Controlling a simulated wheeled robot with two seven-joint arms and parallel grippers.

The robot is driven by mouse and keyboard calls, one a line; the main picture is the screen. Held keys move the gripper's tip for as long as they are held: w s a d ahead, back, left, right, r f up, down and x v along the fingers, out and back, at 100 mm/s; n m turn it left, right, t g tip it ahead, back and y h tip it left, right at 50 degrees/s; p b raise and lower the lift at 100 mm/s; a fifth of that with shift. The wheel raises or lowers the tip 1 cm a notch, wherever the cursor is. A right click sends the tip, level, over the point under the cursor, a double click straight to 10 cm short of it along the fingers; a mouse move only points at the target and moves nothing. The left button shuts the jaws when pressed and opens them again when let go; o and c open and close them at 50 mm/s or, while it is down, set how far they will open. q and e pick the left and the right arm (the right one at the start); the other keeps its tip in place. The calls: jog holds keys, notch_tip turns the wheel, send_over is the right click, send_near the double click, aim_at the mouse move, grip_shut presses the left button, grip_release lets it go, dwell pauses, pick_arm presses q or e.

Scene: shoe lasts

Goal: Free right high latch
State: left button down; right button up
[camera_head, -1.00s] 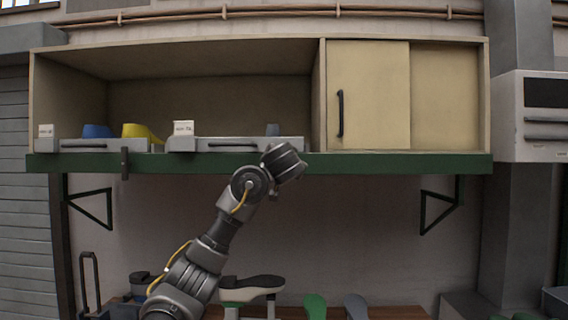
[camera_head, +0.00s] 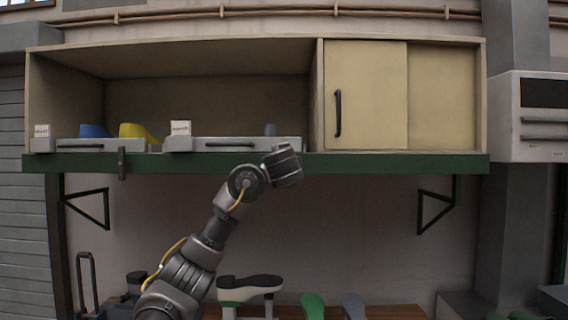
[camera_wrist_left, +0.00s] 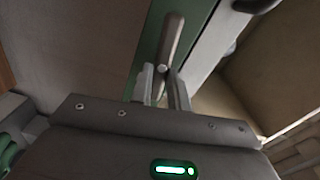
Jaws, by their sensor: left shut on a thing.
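In the left wrist view, the two fingers of my left gripper (camera_wrist_left: 162,86) are closed on the lower end of a grey-brown latch bar (camera_wrist_left: 173,42). The bar lies over the green shelf edge (camera_wrist_left: 147,50) and runs roughly along it. In the head view, my left gripper (camera_head: 284,166) is at the green shelf edge (camera_head: 390,164), below the right end of the right drawer (camera_head: 240,144). Its fingers and this latch are hidden there behind my wrist. Another latch (camera_head: 122,163) hangs upright across the shelf edge under the left drawer (camera_head: 90,145). My right gripper is not in view.
A cabinet with sliding doors (camera_head: 365,95) and a dark handle (camera_head: 338,113) stands right of the open shelf bay. Blue (camera_head: 95,131) and yellow (camera_head: 135,131) pieces show behind the left drawer front. Shoe lasts (camera_head: 250,284) stand on the low bench.

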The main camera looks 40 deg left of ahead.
pick_arm(q)
jog(key=shift+f+m, duration=0.15)
jog(key=shift+m, duration=0.85)
jog(key=c, duration=1.3)
grip_release()
jog(key=shift+c, duration=0.2)
jog(key=shift+d, duration=0.1)
jog(key=b+v, duration=0.5)
jog(key=v, duration=0.5)
jog(key=shift+s+d, duration=0.15)
jog(key=shift+s, duration=0.2)
